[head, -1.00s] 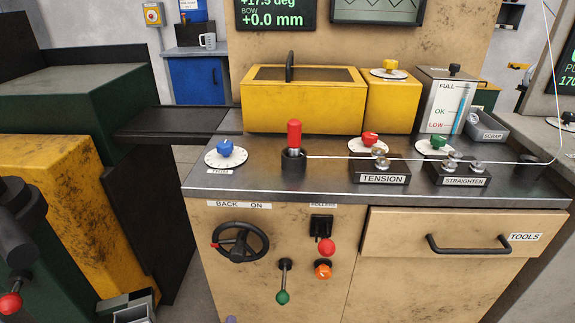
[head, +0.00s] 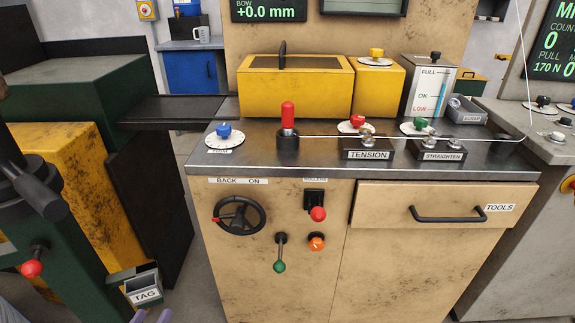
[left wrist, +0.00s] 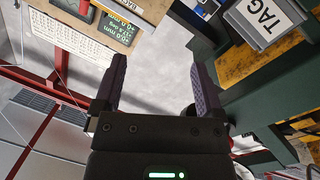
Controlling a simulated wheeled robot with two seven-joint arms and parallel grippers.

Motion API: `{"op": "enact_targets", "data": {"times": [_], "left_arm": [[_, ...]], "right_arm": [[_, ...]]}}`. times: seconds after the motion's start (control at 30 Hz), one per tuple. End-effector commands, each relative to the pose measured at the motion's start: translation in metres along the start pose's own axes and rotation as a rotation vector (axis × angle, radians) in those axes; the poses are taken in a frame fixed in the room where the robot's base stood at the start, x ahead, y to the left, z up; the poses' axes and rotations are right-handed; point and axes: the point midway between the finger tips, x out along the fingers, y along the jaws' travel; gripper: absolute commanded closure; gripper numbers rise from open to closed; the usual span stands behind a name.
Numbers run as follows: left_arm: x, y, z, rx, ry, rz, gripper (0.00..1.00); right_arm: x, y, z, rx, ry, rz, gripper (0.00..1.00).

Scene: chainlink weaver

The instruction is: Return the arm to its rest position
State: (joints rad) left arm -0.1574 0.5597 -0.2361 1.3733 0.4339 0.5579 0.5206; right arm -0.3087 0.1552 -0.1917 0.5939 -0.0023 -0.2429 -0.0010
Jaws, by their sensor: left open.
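My left gripper shows only as purple fingertips (head: 152,317) at the bottom edge of the head view, just below the TAG bin. In the left wrist view the gripper (left wrist: 158,75) is open, with two dark purple fingers apart and nothing between them but grey floor. My right gripper is in neither view.
The TAG bin (head: 144,291) sits low at the left and also shows in the wrist view (left wrist: 262,18). A tan machine cabinet (head: 290,255) has a handwheel (head: 240,216), levers and a TOOLS drawer (head: 445,206). A green and yellow machine (head: 70,165) stands left.

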Motion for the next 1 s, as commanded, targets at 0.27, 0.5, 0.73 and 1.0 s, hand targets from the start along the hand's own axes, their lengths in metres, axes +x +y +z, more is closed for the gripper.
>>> {"op": "enact_targets", "data": {"times": [0.27,0.5,0.73,1.0], "left_arm": [[-0.057,-0.080,0.061,0.290,-0.366,-0.198,0.10],[-0.184,-0.167,0.120,0.596,-0.907,-0.413,0.10],[-0.393,-0.225,0.113,0.891,-1.688,-0.561,0.10],[-0.382,-0.045,0.277,0.474,-1.653,-0.363,0.10]], "right_arm": [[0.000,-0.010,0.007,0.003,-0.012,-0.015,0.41],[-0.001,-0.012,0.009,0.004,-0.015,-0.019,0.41],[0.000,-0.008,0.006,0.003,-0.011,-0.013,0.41],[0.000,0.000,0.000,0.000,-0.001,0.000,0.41]]}}
